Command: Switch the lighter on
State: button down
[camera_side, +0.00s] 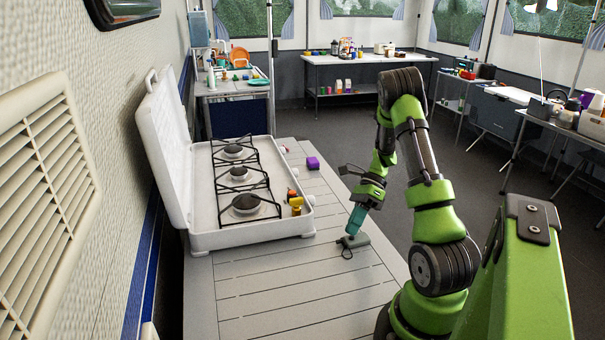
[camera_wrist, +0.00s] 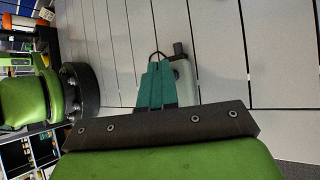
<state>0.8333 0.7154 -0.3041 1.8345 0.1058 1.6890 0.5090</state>
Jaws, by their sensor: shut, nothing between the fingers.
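The lighter (camera_side: 354,240) is a small grey-green block with a dark end, lying on the slatted table (camera_side: 290,300). In the wrist view the lighter (camera_wrist: 184,88) lies just right of my fingers, with a dark nozzle and a thin dark loop at its far end. My gripper (camera_side: 352,231) points down with its teal fingers at the lighter. In the wrist view my gripper (camera_wrist: 158,72) has its fingers together, with nothing between them. The fingertips overlap the lighter's edge in view; I cannot tell whether they touch it.
A white camping stove (camera_side: 250,238) with an open lid and several burners stands left of the lighter. The table front is clear.

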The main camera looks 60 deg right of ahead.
jog(key=shift+f, duration=0.25)
dwell(0.3)
jog(key=shift+r, duration=0.55)
jog(key=shift+r, duration=3)
